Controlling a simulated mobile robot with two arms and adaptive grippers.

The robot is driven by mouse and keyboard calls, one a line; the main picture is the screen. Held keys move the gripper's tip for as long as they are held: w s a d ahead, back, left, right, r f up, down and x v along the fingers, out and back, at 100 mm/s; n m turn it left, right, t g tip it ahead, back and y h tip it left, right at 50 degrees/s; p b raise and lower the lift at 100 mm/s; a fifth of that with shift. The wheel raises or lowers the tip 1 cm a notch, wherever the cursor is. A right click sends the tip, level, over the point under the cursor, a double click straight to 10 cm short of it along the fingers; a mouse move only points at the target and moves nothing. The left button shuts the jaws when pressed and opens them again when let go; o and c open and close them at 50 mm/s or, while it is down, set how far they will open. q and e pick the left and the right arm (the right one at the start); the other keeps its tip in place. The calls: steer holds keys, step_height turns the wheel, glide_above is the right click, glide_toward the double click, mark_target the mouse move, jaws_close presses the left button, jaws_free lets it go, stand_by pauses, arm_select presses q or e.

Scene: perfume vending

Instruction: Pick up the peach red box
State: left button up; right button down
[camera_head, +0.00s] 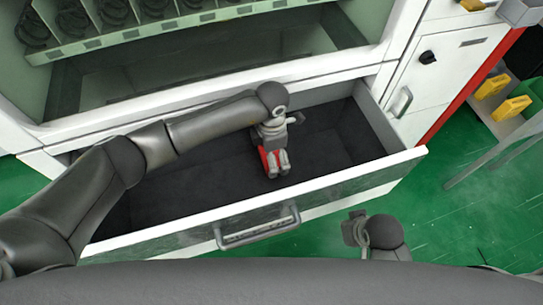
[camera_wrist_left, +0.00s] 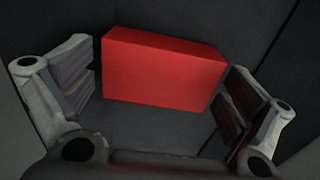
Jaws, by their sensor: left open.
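The peach red box (camera_wrist_left: 160,72) lies in the dark drawer and fills the middle of the left wrist view, between my left gripper's two fingers. My left gripper (camera_wrist_left: 165,100) is open, with one finger on each side of the box; the right finger looks very close to it, and I cannot tell whether it touches. In the head view my left gripper (camera_head: 276,166) reaches down into the drawer, and a bit of the red box (camera_head: 264,158) shows beside its fingers.
At right are a white panel with a knob (camera_head: 428,57) and yellow items (camera_head: 510,108). Green floor (camera_head: 470,220) is clear at right.

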arm_select(q)
steer(key=shift+c, duration=0.3)
steer(key=c, duration=0.9)
steer(key=shift+o, duration=0.2)
